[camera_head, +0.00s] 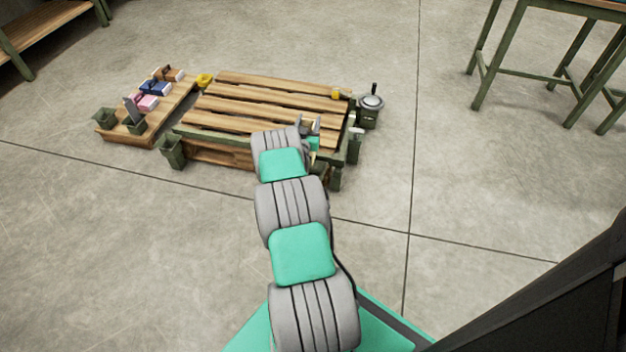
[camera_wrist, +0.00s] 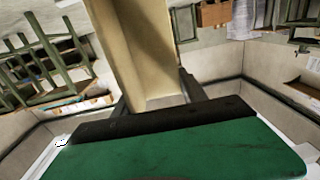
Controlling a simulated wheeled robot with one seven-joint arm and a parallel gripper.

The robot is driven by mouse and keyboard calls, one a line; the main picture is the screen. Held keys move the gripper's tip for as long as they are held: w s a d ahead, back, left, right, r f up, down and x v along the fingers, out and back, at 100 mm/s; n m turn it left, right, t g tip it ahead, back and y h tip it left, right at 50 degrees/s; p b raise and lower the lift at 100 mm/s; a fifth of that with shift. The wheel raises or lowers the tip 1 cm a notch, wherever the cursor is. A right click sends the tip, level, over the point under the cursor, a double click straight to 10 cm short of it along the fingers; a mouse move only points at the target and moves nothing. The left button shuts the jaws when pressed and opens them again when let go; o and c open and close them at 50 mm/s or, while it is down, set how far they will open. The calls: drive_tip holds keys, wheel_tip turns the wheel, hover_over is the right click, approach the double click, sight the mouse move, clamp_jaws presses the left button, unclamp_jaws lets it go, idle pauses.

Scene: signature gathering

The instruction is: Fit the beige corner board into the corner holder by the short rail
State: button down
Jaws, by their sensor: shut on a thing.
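A beige corner board (camera_wrist: 135,45), an angled, L-shaped length, stands between the fingers of my gripper (camera_wrist: 157,93) in the wrist view. The gripper is shut on it, and the board runs up out of the picture. In the head view my gripper (camera_head: 311,130) is over the front right part of the slatted wooden pallet (camera_head: 225,108). The arm hides most of the board there. Green corner holders show at the pallet's front left (camera_head: 172,152) and right side (camera_head: 355,146). I cannot tell which one is by the short rail.
A low wooden board (camera_head: 160,128) with small boxes and green bins lies left of the pallet. A grey lidded pot (camera_head: 370,108) stands at the pallet's right. Green-legged tables (camera_head: 490,60) stand at upper right. The front floor is clear.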

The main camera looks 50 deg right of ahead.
wheel_tip(320, 180, down, 12)
drive_tip(key=s+d+b, duration=0.1)
drive_tip(key=s+b, duration=0.1)
drive_tip(key=b, duration=0.2)
drive_tip(key=shift+d+r+m+g+b, duration=0.2)
drive_tip(key=shift+r+m+g+b, duration=0.1)
drive_tip(key=shift+g+b, duration=0.1)
drive_tip(key=c, duration=0.6)
unclamp_jaws()
drive_tip(key=shift+f, duration=0.1)
drive_tip(key=shift+c, duration=0.2)
drive_tip(key=shift+a, duration=0.1)
